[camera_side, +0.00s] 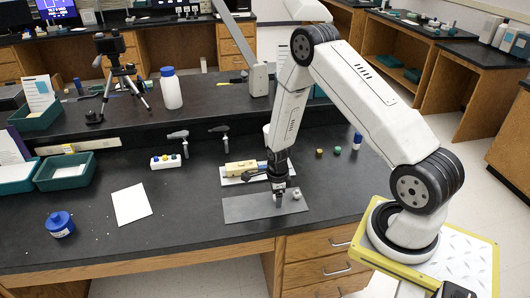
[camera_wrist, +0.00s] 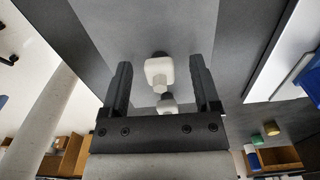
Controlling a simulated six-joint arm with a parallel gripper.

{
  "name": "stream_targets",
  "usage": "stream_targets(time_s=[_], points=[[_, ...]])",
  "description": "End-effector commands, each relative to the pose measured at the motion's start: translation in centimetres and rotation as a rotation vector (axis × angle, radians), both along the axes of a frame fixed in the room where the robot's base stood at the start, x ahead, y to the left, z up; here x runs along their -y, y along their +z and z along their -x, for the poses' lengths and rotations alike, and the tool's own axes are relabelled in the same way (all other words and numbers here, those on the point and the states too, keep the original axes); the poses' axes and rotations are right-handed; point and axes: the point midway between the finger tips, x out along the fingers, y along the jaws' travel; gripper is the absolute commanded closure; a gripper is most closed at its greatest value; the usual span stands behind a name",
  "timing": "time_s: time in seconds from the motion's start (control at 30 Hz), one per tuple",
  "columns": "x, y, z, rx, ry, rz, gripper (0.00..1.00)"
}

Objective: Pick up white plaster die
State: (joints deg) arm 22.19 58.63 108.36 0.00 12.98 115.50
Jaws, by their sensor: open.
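A white plaster die (camera_wrist: 159,70) with a squarish top and a narrower stub shows between my two open fingers in the wrist view. A second small white piece (camera_wrist: 167,104) lies closer to the gripper body, which partly hides it. My gripper (camera_side: 278,200) points down low over the grey mat (camera_side: 240,209) in the side view, and it also shows open and empty in the wrist view (camera_wrist: 160,64). One small pale piece (camera_side: 297,194) stands on the mat just right of the fingers in the side view. I cannot tell which of the two it is.
A yellow block (camera_side: 240,167) on a white plate sits just behind the mat. A white holder with coloured knobs (camera_side: 166,161), a white sheet (camera_side: 131,203) and a blue-lidded jar (camera_side: 60,224) lie left. Small coloured cups (camera_side: 319,152) stand behind right.

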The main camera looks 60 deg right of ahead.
Motion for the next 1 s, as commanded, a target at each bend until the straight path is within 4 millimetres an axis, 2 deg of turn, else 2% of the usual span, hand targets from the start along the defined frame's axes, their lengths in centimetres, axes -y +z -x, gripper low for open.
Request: stream_targets(time_s=[0.27,0.3,0.37,0.53,1.0], points=[[-0.01,0.02,0.01,0.0,0.0,0.0,0.21],[0.0,0.02,0.01,0.0,0.0,0.0,0.27],[0.0,0.02,0.01,0.0,0.0,0.0,0.46],[-0.01,0.02,0.02,0.0,0.0,0.0,1.0],[-0.01,0.32,0.01,0.0,0.0,0.0,1.0]])
